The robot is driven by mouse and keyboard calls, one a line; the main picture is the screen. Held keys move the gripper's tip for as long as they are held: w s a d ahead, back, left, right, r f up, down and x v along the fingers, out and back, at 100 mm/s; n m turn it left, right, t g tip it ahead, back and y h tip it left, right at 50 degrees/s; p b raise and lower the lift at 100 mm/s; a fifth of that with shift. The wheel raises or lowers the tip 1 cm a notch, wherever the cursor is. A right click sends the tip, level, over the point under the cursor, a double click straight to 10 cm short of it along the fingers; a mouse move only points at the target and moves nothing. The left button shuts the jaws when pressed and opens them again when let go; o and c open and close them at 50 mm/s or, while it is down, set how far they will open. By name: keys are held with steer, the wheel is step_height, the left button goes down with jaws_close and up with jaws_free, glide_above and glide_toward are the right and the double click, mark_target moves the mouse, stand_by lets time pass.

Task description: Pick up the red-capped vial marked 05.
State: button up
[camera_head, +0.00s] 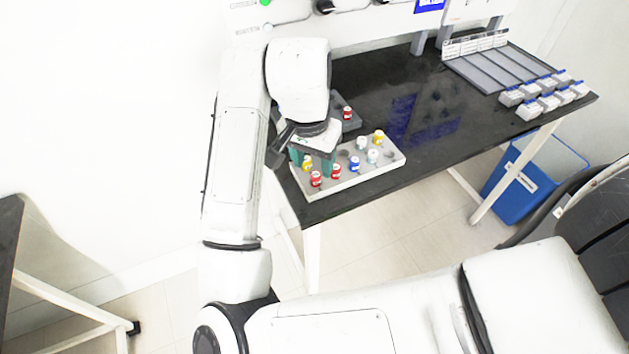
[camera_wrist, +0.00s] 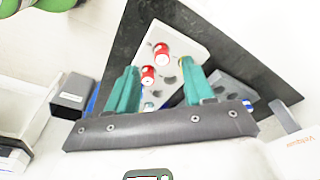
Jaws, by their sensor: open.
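Several capped vials stand in a light rack (camera_head: 345,186) at the table's near left corner. Two red-capped vials, a left one (camera_head: 316,179) and a right one (camera_head: 336,171), stand at its front. Another red-capped vial (camera_head: 347,113) stands in a darker rack (camera_head: 353,124) behind. The numbers are too small to read, so I cannot tell which is 05. My gripper (camera_head: 312,164) is open over the light rack's left end. In the wrist view its green fingers are spread, with two red caps, an upper one (camera_wrist: 161,54) and a lower one (camera_wrist: 148,75), showing between and beyond the tips.
Yellow (camera_head: 378,137), blue (camera_head: 354,163) and white (camera_head: 373,156) capped vials stand close by in the light rack. The dark table (camera_head: 420,120) is clear in the middle. Small labelled boxes (camera_head: 545,95) and a grey tray (camera_head: 490,72) are at the right. A blue bin (camera_head: 515,190) stands below.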

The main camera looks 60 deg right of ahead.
mark_target(316, 175)
steer(key=shift+w+d+f, duration=0.1)
steer(key=shift+d+f, duration=0.15)
steer(key=shift+f, duration=0.6)
steer(key=shift+d+f, duration=0.2)
steer(key=shift+f, duration=0.7)
steer(key=shift+w+d+f, duration=0.1)
steer(key=shift+d+f, duration=0.15)
steer(key=shift+f, duration=0.6)
jaws_close()
